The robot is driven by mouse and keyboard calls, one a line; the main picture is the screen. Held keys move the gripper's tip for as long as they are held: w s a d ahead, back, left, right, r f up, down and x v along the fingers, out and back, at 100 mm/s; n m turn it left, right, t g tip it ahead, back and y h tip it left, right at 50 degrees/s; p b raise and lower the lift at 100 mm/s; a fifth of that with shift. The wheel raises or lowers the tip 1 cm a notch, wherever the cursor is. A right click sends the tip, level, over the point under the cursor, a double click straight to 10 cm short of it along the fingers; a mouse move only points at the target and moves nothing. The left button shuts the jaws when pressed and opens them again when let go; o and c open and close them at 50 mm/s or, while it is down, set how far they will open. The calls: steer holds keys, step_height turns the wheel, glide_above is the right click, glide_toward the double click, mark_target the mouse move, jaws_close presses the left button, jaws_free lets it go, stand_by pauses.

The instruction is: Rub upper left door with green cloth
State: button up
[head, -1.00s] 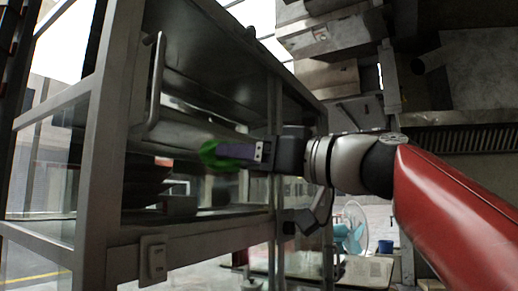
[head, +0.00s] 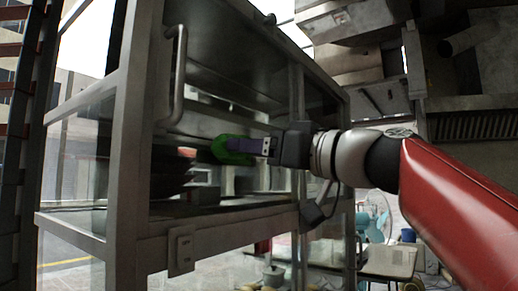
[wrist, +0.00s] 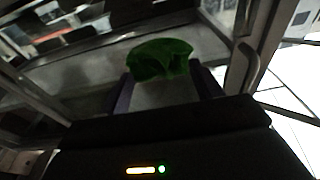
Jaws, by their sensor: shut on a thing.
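The green cloth (head: 230,149) is a bunched, bright green piece held between the purple fingers of my gripper (head: 250,147). In the wrist view the cloth (wrist: 160,58) bulges out past the fingertips of my gripper (wrist: 163,88). A grey metal cabinet (head: 130,140) fills the left of the head view. Its upper left door (head: 225,75) looks glazed and has a vertical bar handle (head: 180,75) on its left side. The cloth is in front of this door, below and right of the handle. I cannot tell whether the cloth touches the glass.
Dark stacked dishes (head: 170,175) show inside the cabinet. A small switch box (head: 181,250) is on its lower rail. A turquoise fan (head: 374,228) stands on the right behind my arm. In the wrist view the handle (wrist: 241,68) is close to the right finger.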

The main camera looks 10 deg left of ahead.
mark_target(250, 135)
steer(key=shift+x, duration=0.95)
steer(key=shift+f, duration=0.15)
steer(key=shift+w+d+p, duration=0.55)
steer(key=shift+w+d, duration=1)
steer(key=shift+w, duration=2.2)
steer(key=shift+s+a+b, duration=0.55)
steer(key=shift+s, duration=0.65)
steer(key=shift+s+a+b, duration=0.5)
steer(key=shift+s+b, duration=0.1)
steer(key=shift+s, duration=0.65)
steer(key=shift+s+a+b, duration=0.55)
steer(key=shift+s, duration=0.65)
steer(key=shift+s+r+p, duration=0.1)
steer(key=shift+r+p, duration=0.95)
steer(key=shift+r, duration=0.15)
steer(key=w+d+p, duration=0.1)
steer(key=w+d, duration=0.2)
steer(key=w, duration=0.4)
steer(key=shift+w+p, duration=0.25)
steer(key=shift+p, duration=0.05)
steer(key=shift+s+f, duration=0.1)
